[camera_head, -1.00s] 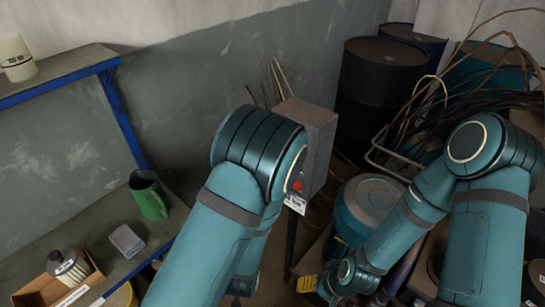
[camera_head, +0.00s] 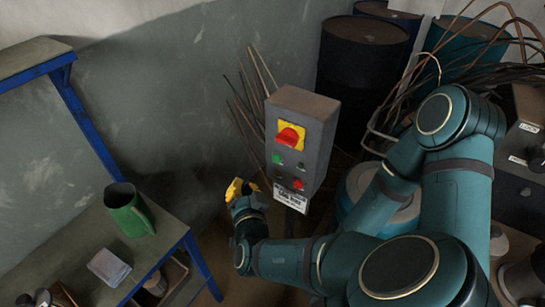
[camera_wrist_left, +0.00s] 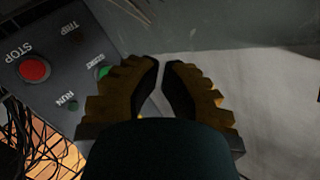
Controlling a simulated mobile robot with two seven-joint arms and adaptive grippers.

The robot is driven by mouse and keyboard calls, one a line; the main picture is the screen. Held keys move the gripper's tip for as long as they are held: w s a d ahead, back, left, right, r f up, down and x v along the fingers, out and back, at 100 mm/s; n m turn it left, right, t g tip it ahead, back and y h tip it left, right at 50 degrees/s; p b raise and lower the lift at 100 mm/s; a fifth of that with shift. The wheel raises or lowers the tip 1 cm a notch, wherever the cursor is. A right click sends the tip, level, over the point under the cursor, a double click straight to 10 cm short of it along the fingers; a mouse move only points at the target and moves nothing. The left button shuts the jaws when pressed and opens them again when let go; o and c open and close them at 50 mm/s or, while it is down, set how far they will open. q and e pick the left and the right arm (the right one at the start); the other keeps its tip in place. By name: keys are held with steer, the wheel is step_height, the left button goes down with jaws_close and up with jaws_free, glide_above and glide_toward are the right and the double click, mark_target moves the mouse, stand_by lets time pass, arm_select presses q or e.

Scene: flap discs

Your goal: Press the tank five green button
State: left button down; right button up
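A grey control box (camera_head: 304,135) stands upright on a post. Its face carries a yellow-and-red switch (camera_head: 290,136), a green button (camera_head: 277,158), a smaller green light (camera_head: 300,166) and a red button (camera_head: 297,184). A white label below is too blurred to read surely. My left gripper (camera_head: 240,189), with yellow fingers, is left of the box's lower face, apart from the buttons. In the left wrist view, the gripper (camera_wrist_left: 160,66) has its tips almost together with nothing between. There the green button (camera_wrist_left: 103,72), marked START, and red STOP button (camera_wrist_left: 33,69) lie left of the fingers.
A shelf with a green jug (camera_head: 129,211) and a small grey block (camera_head: 109,267) stands at left. Rods lean behind the box. Dark drums (camera_head: 359,65) and tangled cables are at the back right. My other arm crosses the right side.

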mark_target(277, 158)
stand_by(0.3)
arm_select(q)
steer(key=w+d, duration=0.5)
steer(key=w, duration=0.2)
stand_by(0.4)
steer(key=shift+w+d, duration=0.2)
steer(key=shift+w, duration=0.05)
stand_by(1.2)
steer(key=shift+w+d, duration=0.15)
steer(key=shift+w+d, duration=0.3)
steer(key=shift+w, duration=0.1)
stand_by(1.1)
steer(key=shift+s, duration=0.1)
steer(key=shift+s+a, duration=0.55)
steer(key=shift+s, duration=0.1)
